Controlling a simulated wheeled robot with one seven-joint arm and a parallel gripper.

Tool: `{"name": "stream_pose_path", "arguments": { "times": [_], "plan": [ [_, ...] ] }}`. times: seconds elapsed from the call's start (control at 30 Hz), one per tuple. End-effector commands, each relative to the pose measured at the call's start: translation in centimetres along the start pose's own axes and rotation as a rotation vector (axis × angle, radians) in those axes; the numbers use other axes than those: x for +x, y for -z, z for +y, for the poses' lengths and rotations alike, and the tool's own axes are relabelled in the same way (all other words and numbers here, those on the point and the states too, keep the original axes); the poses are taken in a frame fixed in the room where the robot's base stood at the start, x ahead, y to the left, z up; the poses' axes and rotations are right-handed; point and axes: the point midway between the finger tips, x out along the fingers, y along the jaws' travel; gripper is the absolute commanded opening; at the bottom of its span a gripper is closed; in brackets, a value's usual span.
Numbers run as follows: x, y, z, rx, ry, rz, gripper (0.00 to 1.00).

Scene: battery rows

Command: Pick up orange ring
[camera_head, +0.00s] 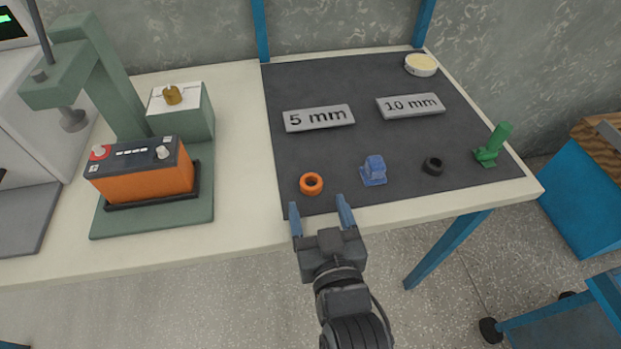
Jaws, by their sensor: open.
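The orange ring (302,186) lies flat near the front left corner of the dark mat (390,144) on the table. My gripper (320,208) is open and empty at the front edge of the table. Its two blue fingertips point toward the mat, just in front of the ring and a little to its right. The gripper does not touch the ring, and the ring is fully in view.
A blue block (373,174), a black ring (433,166) and a green part (491,147) stand right of the orange ring. An orange battery (147,184) sits in a green press at left.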

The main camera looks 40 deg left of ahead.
Motion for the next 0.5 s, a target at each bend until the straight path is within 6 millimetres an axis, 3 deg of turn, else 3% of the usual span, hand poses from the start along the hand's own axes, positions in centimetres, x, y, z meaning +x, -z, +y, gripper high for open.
{"name": "stream_pose_path", "arguments": {
  "times": [0.3, 0.5],
  "plan": [
    [4.2, 0.2, 0.1, 0.001, 0.001, 0.0, 0.74],
    [5.1, 0.2, 0.1, 0.0, 0.0, 0.0, 0.74]
  ]
}}
